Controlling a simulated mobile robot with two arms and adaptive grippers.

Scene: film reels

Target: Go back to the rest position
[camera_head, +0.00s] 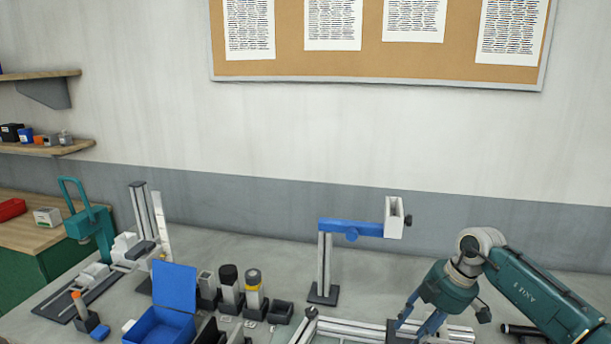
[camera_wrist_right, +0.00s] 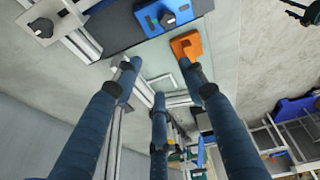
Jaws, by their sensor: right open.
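My right gripper (camera_head: 424,318) hangs fingers-down over the aluminium rails at the lower right in the head view, its arm coming in from the right. The right wrist view shows its blue fingers (camera_wrist_right: 160,78) spread apart with nothing between them. Beyond the fingertips lie a clear plate (camera_wrist_right: 160,82), an orange block (camera_wrist_right: 187,44) and a blue block with a dark knob (camera_wrist_right: 168,18). I cannot tell whether the fingers touch any of these. My left gripper is in neither view. No film reel can be made out.
A blue open-lidded box (camera_head: 174,287), dark-capped canisters (camera_head: 229,280) and a small black tray (camera_head: 281,312) stand left of centre. A post with a blue arm (camera_head: 350,229) rises behind the rails. A teal press (camera_head: 90,225) stands far left. The bench is clear behind the canisters.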

